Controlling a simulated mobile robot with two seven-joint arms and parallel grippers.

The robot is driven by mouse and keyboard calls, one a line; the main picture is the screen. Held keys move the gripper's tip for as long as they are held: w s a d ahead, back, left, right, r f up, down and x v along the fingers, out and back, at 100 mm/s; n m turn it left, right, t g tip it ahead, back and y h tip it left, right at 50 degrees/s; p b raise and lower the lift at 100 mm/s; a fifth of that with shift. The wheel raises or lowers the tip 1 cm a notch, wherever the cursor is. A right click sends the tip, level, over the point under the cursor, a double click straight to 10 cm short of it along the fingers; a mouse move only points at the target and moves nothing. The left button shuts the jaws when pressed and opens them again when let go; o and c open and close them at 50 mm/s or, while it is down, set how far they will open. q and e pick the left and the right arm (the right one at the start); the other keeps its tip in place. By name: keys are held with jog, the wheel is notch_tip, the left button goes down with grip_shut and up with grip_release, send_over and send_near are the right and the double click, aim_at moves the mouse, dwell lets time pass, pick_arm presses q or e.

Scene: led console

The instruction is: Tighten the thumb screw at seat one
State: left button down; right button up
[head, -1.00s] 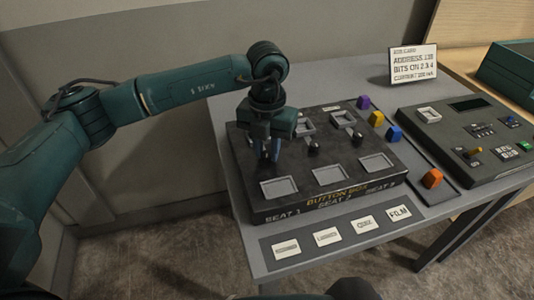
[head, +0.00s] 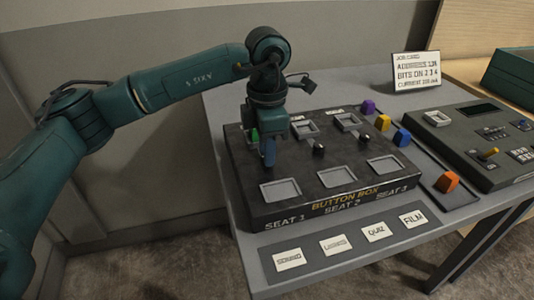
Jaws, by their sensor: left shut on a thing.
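The button box (head: 325,205) lies on the grey table, its front edge marked seat 1, seat 2 and seat 3. My left gripper (head: 268,163) points down over the seat 1 column, behind the empty front recess (head: 280,190). It is shut on the thumb screw at seat one, which its fingers hide. A green button (head: 254,135) shows just behind and left of the fingers. The dark thumb screws at seat two (head: 319,149) and seat three (head: 363,136) stand in front of their empty rear square frames. My right gripper is out of view.
A control console (head: 480,165) and job card (head: 416,72) are beyond. Label cards (head: 335,244) lie along the front.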

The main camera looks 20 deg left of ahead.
pick_arm(q)
jog(key=m+b, duration=0.1)
jog(key=m, duration=0.2)
jog(key=shift+w+r, duration=0.1)
jog(key=shift+r, duration=0.05)
jog(key=m+b, duration=0.1)
jog(key=m, duration=0.1)
jog(key=shift+m, duration=0.3)
jog(key=m, duration=0.2)
jog(key=shift+r+m+b, duration=0.1)
jog(key=shift+m+b, duration=0.3)
jog(key=shift+m, duration=0.8)
jog(key=m+b, duration=0.1)
jog(key=m, duration=0.3)
jog(key=shift+m, duration=0.3)
jog(key=m, duration=0.3)
jog(key=shift+m, duration=1.5)
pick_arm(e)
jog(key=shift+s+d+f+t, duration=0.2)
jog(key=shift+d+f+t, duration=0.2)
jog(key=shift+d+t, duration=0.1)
pick_arm(q)
jog(key=shift+r, duration=0.1)
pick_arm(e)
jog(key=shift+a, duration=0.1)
